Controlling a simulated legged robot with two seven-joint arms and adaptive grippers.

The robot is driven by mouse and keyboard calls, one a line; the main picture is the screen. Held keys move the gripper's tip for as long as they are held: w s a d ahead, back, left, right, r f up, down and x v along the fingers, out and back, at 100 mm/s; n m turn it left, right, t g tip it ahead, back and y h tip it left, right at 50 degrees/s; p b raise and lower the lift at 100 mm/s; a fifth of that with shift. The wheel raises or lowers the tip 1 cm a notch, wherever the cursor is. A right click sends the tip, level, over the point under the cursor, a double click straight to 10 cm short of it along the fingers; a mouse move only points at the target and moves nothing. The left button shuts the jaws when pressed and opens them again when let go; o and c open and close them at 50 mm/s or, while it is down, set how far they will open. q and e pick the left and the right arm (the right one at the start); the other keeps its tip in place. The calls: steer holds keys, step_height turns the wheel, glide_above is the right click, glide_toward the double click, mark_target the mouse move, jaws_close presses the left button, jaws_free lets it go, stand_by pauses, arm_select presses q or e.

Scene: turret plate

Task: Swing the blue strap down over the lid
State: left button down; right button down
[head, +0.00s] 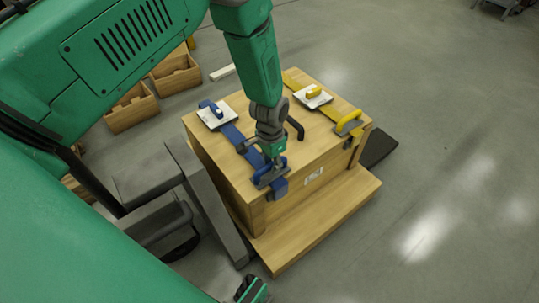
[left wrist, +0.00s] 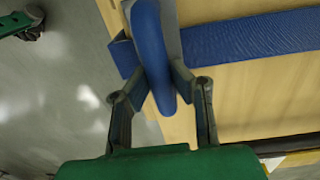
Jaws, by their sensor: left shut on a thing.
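The blue strap (head: 236,137) runs from a white hinge plate (head: 215,113) at the lid's far left across the wooden lid (head: 260,103) to its front edge. In the left wrist view the strap (left wrist: 260,37) lies along or just above the wood; any small gap is not clear. My left gripper (head: 270,177) is shut on the strap's blue handle (left wrist: 152,50) near the front edge. The strap's end (head: 281,188) sticks out past the gripper at the edge. A green and dark part, seemingly my right gripper (head: 252,291), shows at the bottom; its jaws are unclear.
A yellow strap (head: 331,115) with a yellow handle lies across the lid's right side. A dark handle (head: 296,128) stands between the straps, beside my left gripper. A wooden step (head: 315,222) juts out in front.

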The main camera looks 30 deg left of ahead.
arm_select(q)
steer(key=shift+s+d+f, duration=0.2)
steer(key=shift+s+f, duration=0.05)
steer(key=shift+s, duration=0.2)
steer(key=c, duration=1.4)
jaws_free()
steer(key=shift+w, duration=0.15)
steer(key=shift+r, duration=0.1)
steer(key=shift+w+r, duration=0.1)
steer(key=shift+r, duration=0.35)
steer(key=r, duration=1.1)
steer(key=shift+w+a, duration=0.1)
steer(key=shift+a, duration=0.15)
